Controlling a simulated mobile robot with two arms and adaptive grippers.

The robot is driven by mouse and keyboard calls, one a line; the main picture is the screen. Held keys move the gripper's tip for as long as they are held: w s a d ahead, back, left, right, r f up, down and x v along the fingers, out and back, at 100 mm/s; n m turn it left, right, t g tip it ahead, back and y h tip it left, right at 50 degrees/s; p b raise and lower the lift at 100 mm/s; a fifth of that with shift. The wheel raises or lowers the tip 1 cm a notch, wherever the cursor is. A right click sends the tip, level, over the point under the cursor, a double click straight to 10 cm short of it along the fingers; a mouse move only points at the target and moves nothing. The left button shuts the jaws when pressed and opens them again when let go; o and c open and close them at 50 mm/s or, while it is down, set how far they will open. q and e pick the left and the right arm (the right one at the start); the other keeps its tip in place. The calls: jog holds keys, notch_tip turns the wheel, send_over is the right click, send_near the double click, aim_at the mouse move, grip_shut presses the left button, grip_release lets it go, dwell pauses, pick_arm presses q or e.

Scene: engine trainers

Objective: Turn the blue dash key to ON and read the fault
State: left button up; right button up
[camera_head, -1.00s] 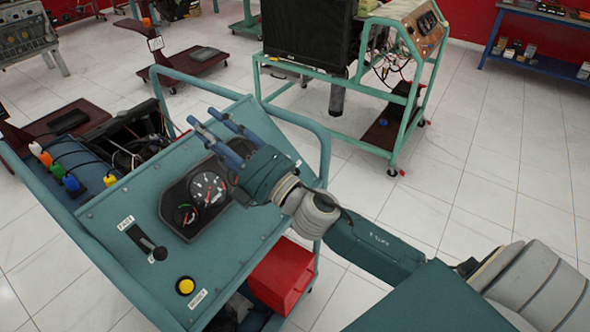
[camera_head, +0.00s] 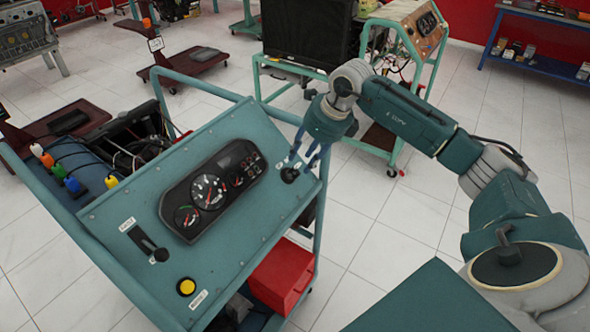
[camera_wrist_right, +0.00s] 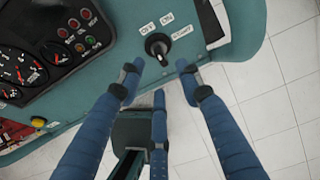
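The dash key is a black knob (camera_head: 289,174) at the right end of the teal console's sloping panel. In the right wrist view the knob (camera_wrist_right: 158,46) has OFF, ON and START labels around it; I cannot tell which one it points to. It looks black, not blue. My right gripper (camera_head: 302,158) is over the knob; its blue fingers are spread apart in the wrist view (camera_wrist_right: 160,74), with tips close below the knob and nothing between them. The gauge cluster (camera_head: 209,191) has dials and small red and green lamps (camera_wrist_right: 74,23); no fault text is readable. My left gripper is out of view.
A yellow button (camera_head: 186,286) and a black lever (camera_head: 148,244) are on the panel's lower left. A teal tube rail (camera_head: 322,190) runs along the console's right side. A red box (camera_head: 279,273) sits below. Open tiled floor lies to the right.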

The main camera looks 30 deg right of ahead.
aim_at(295, 171)
jog(key=p+x, duration=0.1)
jog(key=x, duration=0.7)
jog(key=shift+a+p, duration=0.1)
jog(key=shift+p, duration=0.2)
jog(key=shift+r, duration=0.1)
jog(key=shift+c, duration=0.5)
grip_shut()
